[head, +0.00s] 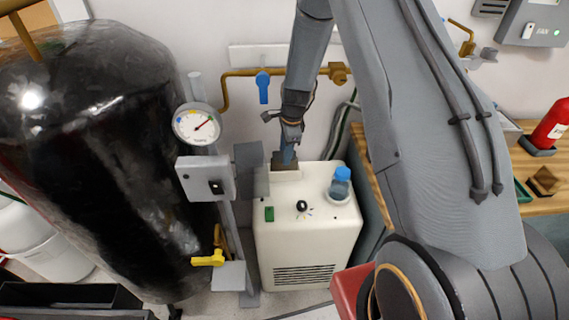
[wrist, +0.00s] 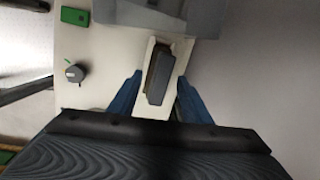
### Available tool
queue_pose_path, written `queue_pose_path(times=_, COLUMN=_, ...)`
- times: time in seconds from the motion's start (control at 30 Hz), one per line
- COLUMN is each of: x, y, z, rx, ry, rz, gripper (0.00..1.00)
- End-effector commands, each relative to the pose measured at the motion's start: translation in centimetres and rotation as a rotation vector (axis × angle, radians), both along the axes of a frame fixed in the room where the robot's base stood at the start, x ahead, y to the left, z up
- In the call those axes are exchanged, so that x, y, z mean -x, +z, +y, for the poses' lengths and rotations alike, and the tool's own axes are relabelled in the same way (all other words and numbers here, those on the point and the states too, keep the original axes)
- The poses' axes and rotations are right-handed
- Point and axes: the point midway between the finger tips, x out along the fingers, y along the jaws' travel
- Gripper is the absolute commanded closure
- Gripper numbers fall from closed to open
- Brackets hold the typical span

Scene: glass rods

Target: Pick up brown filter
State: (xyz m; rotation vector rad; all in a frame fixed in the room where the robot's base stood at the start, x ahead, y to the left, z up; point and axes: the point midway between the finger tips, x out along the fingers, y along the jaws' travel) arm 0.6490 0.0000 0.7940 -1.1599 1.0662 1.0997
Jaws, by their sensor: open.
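The brown filter (head: 279,161) is a small dark block standing in a white holder on top of the cream machine (head: 308,235) in the head view. In the wrist view the filter (wrist: 159,77) looks grey-brown and sits in its pale slot. My gripper (head: 288,154) is over the holder, pointing down. In the wrist view its two blue fingers (wrist: 160,79) are apart, one on each side of the filter, with a visible gap on both sides. How deep the fingertips reach beside it is hard to tell.
A blue-capped bottle (head: 341,183) and a black knob (head: 302,206) are on the machine's top. A gauge (head: 197,124) and black tank (head: 95,150) stand left. Another brown block (head: 545,180) lies on the right bench, near a red extinguisher (head: 553,122).

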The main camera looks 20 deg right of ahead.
Motion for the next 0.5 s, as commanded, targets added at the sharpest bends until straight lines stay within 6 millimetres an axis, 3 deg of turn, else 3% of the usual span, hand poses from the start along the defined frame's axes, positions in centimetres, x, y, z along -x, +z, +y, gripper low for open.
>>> queue_pose_path(times=0.33, x=-0.05, y=-0.53, z=0.07, rx=0.0, ry=0.0, rz=0.0, gripper=0.57)
queue_pose_path(times=0.5, x=-0.04, y=-0.53, z=0.07, rx=0.0, ry=0.0, rz=0.0, gripper=0.86)
